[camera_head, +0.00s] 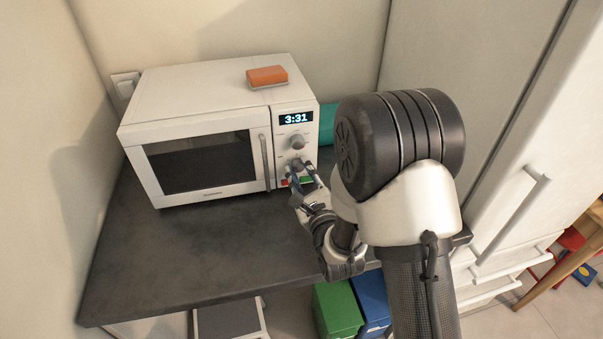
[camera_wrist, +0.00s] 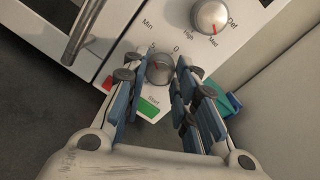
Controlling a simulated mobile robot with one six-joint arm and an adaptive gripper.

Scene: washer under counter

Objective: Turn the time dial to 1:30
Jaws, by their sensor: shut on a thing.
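A white microwave (camera_head: 200,128) stands on a dark counter, its display (camera_head: 296,118) reading 3:31. The lower knob, marked with minutes, is the time dial (camera_wrist: 160,69); it sits below the power knob (camera_wrist: 211,16), which also shows in the head view (camera_head: 297,142). My gripper (camera_wrist: 158,76) is at the lower dial, with one blue-padded finger on each side of it, shut on it. In the head view my gripper (camera_head: 301,173) covers much of the lower dial. The dial's pointer mark cannot be made out.
A green start button (camera_wrist: 149,107) and a red button (camera_wrist: 107,83) lie just below the dial. The door handle (camera_head: 267,161) is left of the panel. An orange sponge (camera_head: 267,76) lies on top. The counter (camera_head: 190,258) in front is clear.

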